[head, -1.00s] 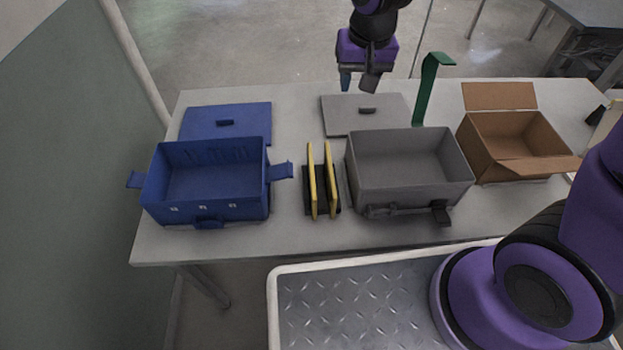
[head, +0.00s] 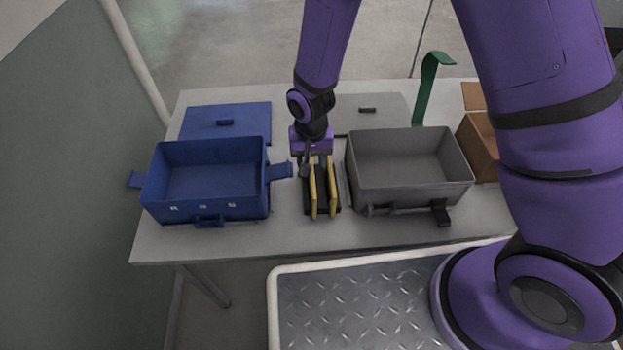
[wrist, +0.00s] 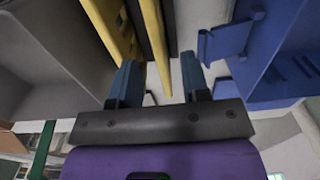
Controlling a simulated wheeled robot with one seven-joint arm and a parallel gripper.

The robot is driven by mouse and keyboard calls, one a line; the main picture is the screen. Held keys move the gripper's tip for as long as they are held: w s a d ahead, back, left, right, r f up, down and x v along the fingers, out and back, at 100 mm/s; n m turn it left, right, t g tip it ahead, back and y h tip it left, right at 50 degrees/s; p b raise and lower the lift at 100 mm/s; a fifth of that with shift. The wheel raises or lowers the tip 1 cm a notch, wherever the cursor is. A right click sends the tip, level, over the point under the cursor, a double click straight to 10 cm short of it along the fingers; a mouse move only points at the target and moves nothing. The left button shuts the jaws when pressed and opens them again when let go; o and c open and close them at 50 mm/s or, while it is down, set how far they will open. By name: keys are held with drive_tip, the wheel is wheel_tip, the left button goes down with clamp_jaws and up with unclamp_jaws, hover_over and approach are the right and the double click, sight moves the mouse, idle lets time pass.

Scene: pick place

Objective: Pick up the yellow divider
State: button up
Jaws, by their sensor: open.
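Two yellow dividers stand upright side by side in a dark slotted holder (head: 323,206) between the blue and grey boxes. The left divider (head: 313,195) is nearer the blue box. The right divider (head: 332,188) is nearer the grey box. My gripper (head: 311,168) is at the far end of the dividers, pointing down, over the left one. In the wrist view my open fingers (wrist: 157,62) have one divider (wrist: 153,35) lying between them in the picture. The other divider (wrist: 108,28) is to the left, near the left finger. I see no clear contact.
A blue box (head: 205,208) with side latches is on the left, its right latch (head: 281,171) close to my gripper. A grey box (head: 410,190) is on the right. Blue (head: 226,118) and grey (head: 375,115) lids, a green bent piece (head: 425,90) and a cardboard box (head: 482,150) are behind.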

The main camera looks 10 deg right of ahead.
drive_tip(key=shift+w+d+f, duration=0.1)
drive_tip(key=shift+f, duration=3.2)
drive_tip(key=shift+c, duration=0.4)
clamp_jaws()
